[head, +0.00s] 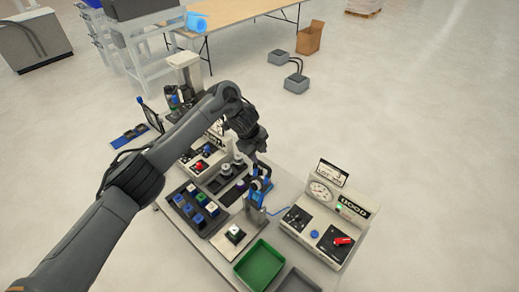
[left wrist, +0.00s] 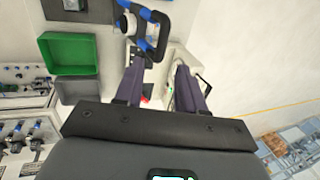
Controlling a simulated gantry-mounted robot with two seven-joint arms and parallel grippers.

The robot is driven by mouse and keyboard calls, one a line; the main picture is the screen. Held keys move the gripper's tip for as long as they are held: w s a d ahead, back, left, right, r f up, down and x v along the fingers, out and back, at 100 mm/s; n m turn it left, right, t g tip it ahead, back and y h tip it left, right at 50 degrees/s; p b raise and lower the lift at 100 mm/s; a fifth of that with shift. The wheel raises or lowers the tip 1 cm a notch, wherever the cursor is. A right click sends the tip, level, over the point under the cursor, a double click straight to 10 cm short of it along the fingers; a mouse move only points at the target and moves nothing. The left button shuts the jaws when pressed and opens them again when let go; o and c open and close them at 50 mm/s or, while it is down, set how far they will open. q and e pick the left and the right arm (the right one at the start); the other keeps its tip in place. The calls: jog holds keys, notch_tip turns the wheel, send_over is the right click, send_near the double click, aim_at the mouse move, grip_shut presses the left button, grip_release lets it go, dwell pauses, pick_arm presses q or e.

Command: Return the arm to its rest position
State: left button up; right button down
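My left arm comes in from the left in the head view. Its gripper (head: 260,166) points down over the middle of the workbench, by a blue-framed device (head: 257,191). In the left wrist view my left gripper (left wrist: 160,62) has its two dark fingers apart, with nothing seen between them. The blue-framed device also shows in the left wrist view (left wrist: 161,36), just beyond the left fingertip; whether they touch is unclear. My right gripper is in neither view.
A green bin (head: 259,264) and a grey bin (head: 298,281) are at the bench's front. A gauge box (head: 322,190) with a red switch stands right. A black rack (head: 196,207) with several blocks lies left. Open floor surrounds the bench; a wooden table (head: 232,12) stands behind.

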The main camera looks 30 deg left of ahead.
pick_arm(q)
jog(key=shift+d, duration=0.1)
jog(key=s+d+f+t+h, duration=0.1)
jog(key=s+d+f, duration=0.2)
jog(key=d+f, duration=0.7)
jog(key=s+d+f+n+t, duration=0.2)
jog(key=s+d+f+n, duration=0.25)
jog(key=s+d, duration=0.45)
jog(key=s+a+r+n+g, duration=0.1)
jog(key=s+a+n, duration=0.3)
jog(key=s, duration=0.5)
jog(key=s+a+r+n+g+y, duration=0.1)
jog(key=s+a+n, duration=0.3)
jog(key=s, duration=0.6)
jog(key=s+a+r+n+p, duration=0.1)
jog(key=s+a+n, duration=0.3)
jog(key=s, duration=0.5)
jog(key=shift+s+a+r+n+g+y, duration=0.2)
jog(key=shift+r+n+g+y, duration=0.3)
jog(key=shift+n, duration=0.55)
jog(key=shift+r, duration=0.1)
